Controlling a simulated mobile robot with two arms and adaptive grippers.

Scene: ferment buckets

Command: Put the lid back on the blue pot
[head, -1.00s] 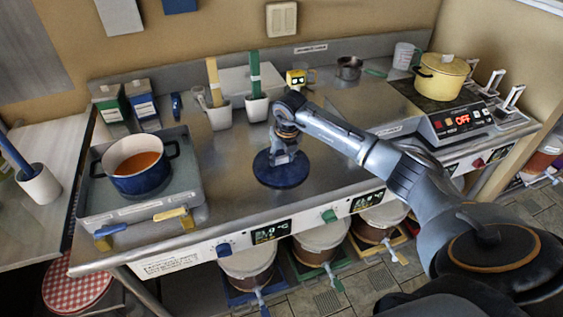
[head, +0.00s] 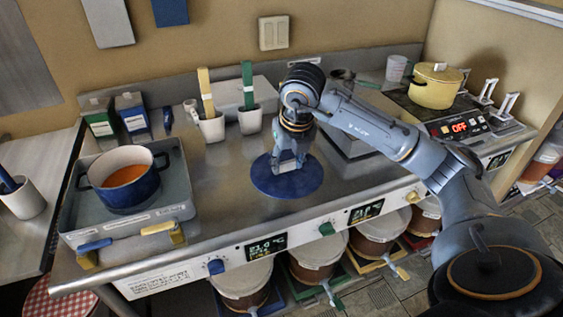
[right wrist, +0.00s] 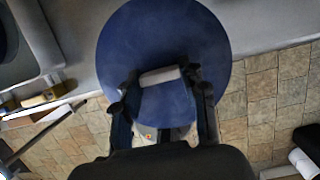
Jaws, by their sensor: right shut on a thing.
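The blue pot (head: 125,194) stands open on a grey tray-like burner at the left of the counter, with orange-red liquid inside. The round dark-blue lid (head: 265,183) is in my right gripper (head: 289,164), to the right of the pot and apart from it. In the right wrist view the fingers (right wrist: 161,92) are shut on the pale bar handle of the lid (right wrist: 165,35). The lid looks roughly level and raised above the counter, overlapping its front edge in that view. My left gripper is not in view.
The grey burner tray (head: 185,208) has blue and yellow handles in front. White cups (head: 212,128) with upright sticks and small boxes (head: 131,115) stand along the back. A yellow pot (head: 436,88) is at the far right. Bare counter lies between lid and burner.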

